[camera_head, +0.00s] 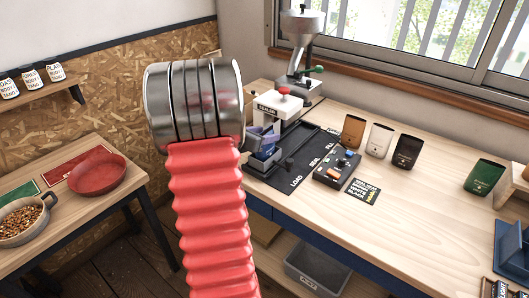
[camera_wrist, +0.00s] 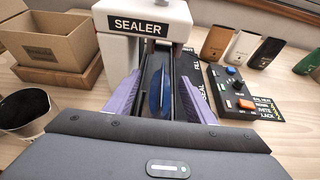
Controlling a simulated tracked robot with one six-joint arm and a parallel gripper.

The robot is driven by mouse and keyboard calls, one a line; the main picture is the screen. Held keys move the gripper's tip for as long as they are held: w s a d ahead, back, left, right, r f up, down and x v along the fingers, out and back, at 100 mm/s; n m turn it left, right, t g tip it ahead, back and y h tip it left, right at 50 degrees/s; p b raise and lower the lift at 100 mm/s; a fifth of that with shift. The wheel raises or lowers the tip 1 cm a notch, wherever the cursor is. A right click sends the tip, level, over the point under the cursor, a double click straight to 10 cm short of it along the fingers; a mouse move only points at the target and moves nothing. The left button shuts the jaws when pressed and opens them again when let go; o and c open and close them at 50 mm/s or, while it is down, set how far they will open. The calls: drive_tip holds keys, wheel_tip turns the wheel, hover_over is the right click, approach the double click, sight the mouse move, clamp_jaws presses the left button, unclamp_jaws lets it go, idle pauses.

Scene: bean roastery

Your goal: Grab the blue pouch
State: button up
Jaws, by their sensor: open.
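The blue pouch (camera_wrist: 156,91) stands upright, seen nearly edge-on, in front of the white machine labelled SEALER (camera_wrist: 142,40). My gripper (camera_wrist: 160,82) is open, with a purple finger on each side of the pouch. Dark strips line the inner sides of the fingers, and a gap shows beside the pouch. In the head view the sealer (camera_head: 278,104) stands on the bench, and my arm hides much of the area in front of it. The pouch's lower part is hidden in the wrist view.
A black control box (camera_head: 337,168) with knobs sits right of the sealer. Brown, white and black pouches (camera_head: 378,140) stand behind it, with a green pouch (camera_head: 484,177) farther right.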

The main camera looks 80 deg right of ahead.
drive_tip(key=shift+c, duration=0.5)
clamp_jaws()
